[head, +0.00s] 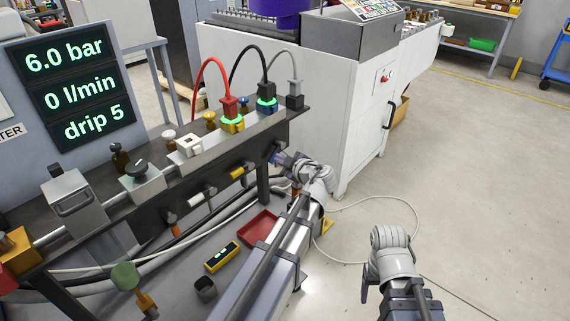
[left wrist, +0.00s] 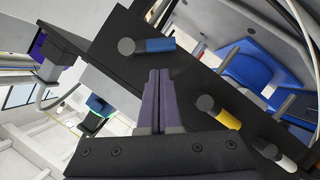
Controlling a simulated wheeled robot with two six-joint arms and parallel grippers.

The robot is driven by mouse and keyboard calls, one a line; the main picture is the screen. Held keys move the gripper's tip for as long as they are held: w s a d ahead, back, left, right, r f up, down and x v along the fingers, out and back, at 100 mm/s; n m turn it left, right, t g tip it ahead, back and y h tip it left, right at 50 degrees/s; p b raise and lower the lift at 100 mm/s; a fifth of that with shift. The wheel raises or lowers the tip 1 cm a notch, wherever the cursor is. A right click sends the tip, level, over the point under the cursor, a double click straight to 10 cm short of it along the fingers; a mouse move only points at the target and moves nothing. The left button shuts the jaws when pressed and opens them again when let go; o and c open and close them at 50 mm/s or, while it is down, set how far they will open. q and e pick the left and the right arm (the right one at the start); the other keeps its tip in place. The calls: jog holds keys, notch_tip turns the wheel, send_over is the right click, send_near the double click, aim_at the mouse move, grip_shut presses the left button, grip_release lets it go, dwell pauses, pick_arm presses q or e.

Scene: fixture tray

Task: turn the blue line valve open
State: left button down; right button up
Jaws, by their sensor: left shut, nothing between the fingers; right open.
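The blue valve handle (left wrist: 160,45) is a short blue bar with a grey round end, on the dark rail face in the left wrist view. The display (head: 75,85) reads 6.0 bar, 0 l/min, drip 5. My right arm's wrist shows at the lower right of the head view; its fingers do not show.
A yellow handle (head: 240,171) and a white handle (head: 201,196) sit along the same rail (head: 180,190). Plugs with red, black and grey cables stand on top. A red tray (head: 258,228) lies below. A white cabinet (head: 335,110) stands behind.

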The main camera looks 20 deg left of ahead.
aim_at(276, 151)
pick_arm(q)
jog(key=shift+b+x, duration=0.6)
jog(key=shift+x, duration=2)
jog(key=shift+f, duration=0.1)
jog(key=shift+f+b, duration=0.15)
jog(key=shift+b, duration=0.25)
jog(key=shift+f+n+t+b, duration=0.15)
jog(key=shift+n+t+b, duration=0.45)
jog(key=shift+n+b, duration=0.25)
jog(key=shift+f+b, duration=0.25)
jog(key=shift+b, duration=0.05)
jog(key=shift+w+d+f+b, duration=0.15)
jog(key=shift+w+f+b, duration=0.35)
jog(key=shift+f+b, duration=0.3)
jog(key=shift+w+d+f+b, duration=0.2)
jog(key=shift+w+f+b, duration=0.35)
jog(key=shift+f+b, duration=0.2)
jog(key=shift+w+d+f, duration=0.1)
jog(key=shift+w, duration=0.05)
